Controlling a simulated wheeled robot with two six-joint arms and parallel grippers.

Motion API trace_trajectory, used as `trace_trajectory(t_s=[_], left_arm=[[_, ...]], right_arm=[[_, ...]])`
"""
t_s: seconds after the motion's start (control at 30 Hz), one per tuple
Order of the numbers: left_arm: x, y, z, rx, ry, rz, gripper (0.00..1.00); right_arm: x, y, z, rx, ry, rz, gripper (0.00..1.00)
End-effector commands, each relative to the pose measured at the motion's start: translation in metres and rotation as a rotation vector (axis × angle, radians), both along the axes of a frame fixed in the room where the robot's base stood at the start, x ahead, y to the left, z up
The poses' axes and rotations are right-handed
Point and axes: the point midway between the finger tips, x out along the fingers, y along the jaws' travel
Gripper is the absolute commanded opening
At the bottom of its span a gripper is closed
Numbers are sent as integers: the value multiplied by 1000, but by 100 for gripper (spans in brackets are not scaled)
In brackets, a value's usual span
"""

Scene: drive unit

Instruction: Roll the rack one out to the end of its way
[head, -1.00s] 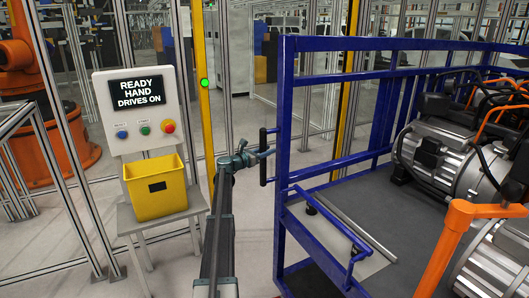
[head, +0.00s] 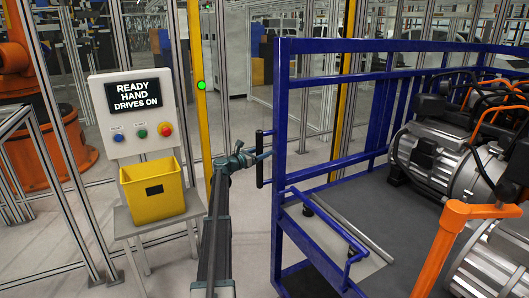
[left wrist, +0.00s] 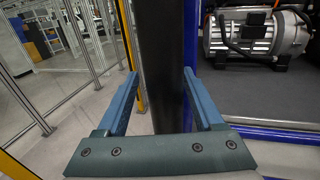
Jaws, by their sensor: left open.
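The rack is a blue tubular frame (head: 282,130) with a dark deck carrying grey motors (head: 452,160); it fills the right of the head view. A black upright handle (head: 260,158) stands on its near left post. My left gripper (head: 258,156) is at this handle, its arm reaching up from below. In the left wrist view the open blue fingers (left wrist: 160,78) stand on either side of the black handle (left wrist: 160,40), with gaps visible, so it is not clamped. My right gripper is not in view.
A yellow post (head: 201,60) bears a green light. An orange rail (head: 442,240) is at lower right. Pale floor shows between stand and rack.

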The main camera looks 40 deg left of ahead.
Motion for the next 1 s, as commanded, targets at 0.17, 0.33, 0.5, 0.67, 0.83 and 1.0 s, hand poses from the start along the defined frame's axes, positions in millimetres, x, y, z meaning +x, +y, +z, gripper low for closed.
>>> trace_trajectory(t_s=[0.17,0.33,0.5,0.67,0.83,1.0], left_arm=[[-33,3,0,0,0,3,69],[-70,8,0,0,0,3,69],[-102,12,0,0,-1,2,69],[-121,16,0,0,-1,2,69],[-130,18,0,0,-1,1,69],[-131,18,0,0,-1,1,69]], right_arm=[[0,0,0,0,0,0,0],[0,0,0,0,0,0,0],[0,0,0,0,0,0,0],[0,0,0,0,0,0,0],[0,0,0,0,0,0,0],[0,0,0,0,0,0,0]])
